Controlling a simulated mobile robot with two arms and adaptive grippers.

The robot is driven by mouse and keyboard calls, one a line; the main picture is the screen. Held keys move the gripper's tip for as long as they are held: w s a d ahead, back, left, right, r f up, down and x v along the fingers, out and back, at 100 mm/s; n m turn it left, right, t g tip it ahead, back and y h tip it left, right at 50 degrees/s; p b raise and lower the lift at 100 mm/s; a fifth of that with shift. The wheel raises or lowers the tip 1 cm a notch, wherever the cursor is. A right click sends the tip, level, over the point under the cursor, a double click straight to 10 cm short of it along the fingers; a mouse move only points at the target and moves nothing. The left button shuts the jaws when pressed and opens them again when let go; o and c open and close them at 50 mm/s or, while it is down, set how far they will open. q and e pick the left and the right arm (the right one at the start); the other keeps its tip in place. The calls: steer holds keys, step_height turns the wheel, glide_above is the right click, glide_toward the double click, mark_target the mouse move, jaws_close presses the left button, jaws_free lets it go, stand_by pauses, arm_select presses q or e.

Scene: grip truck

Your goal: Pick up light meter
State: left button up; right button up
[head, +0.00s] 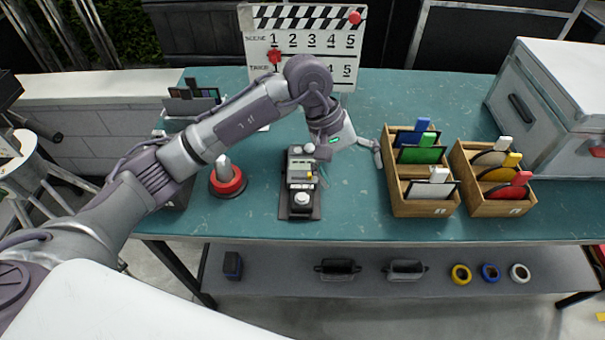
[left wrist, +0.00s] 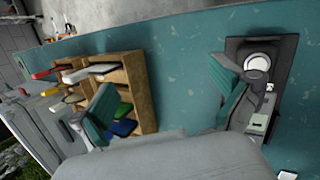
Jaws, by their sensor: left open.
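The light meter (head: 301,176) is a grey and black device with a white dome, resting on a dark base on the teal table in the head view. In the left wrist view the light meter (left wrist: 256,66) shows at the right, its lower part partly hidden by a finger. My left gripper (head: 350,154) is open and empty, with its fingers spread above the table at the right of the meter. In the left wrist view the left gripper (left wrist: 165,103) has one finger overlapping the meter; I cannot tell whether they touch. My right gripper is not in view.
Two wooden boxes (head: 424,208) (head: 500,208) with coloured upright pieces stand at the right. A white case (head: 553,100) is beyond them. A clapperboard (head: 303,45) stands behind. A red-based object (head: 228,182) is left of the meter. A lower shelf (head: 300,284) holds tape rolls.

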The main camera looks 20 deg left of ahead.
arm_select(q)
steer(key=w+a+r+m+y, duration=0.1)
steer(key=w+a+y, duration=0.3)
steer(key=a, duration=0.6)
steer(key=y+p, duration=0.1)
steer(key=p, duration=0.1)
glide_above(302, 181)
steer(key=f, duration=0.8)
steer(key=shift+s+d, duration=0.3)
steer(key=f, duration=0.1)
steer(key=f+p, duration=0.1)
steer(key=f, duration=0.1)
steer(key=f+p, duration=0.1)
steer(key=f, duration=0.1)
steer(key=shift+w+a, duration=0.3)
steer(key=shift+f, duration=0.2)
steer(key=c, duration=1.2)
steer(key=shift+c, duration=0.8)
steer(key=shift+r, duration=0.1)
